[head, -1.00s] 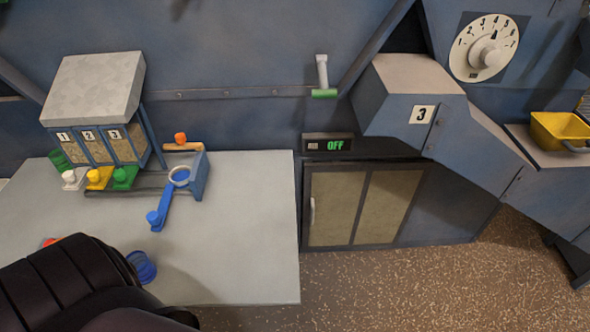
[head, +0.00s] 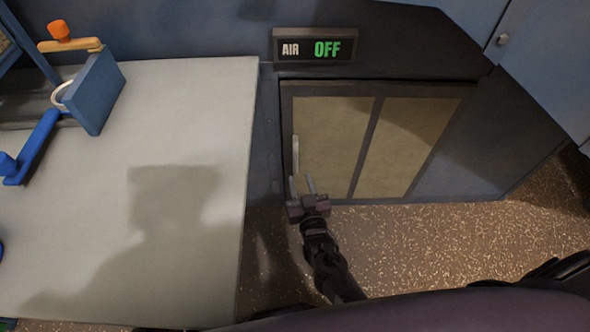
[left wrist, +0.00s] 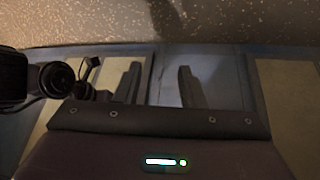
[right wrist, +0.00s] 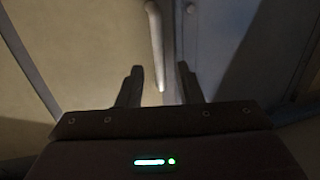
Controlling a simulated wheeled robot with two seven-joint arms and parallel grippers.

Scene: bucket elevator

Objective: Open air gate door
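The air gate door (head: 332,135) is a dark-framed, two-panel tan door below the air sign, and it looks shut. Its pale upright handle (head: 295,154) is on the left edge. My right gripper (head: 301,186) is open and empty, with its fingers just below the handle in the head view. In the right wrist view the handle (right wrist: 156,45) hangs ahead of the gripper (right wrist: 159,88), its lower end near the gap between the fingers. I cannot tell if they touch. My left gripper (left wrist: 158,85) is open in the left wrist view and holds nothing visible.
Speckled floor (head: 470,235) lies open below and right of the door.

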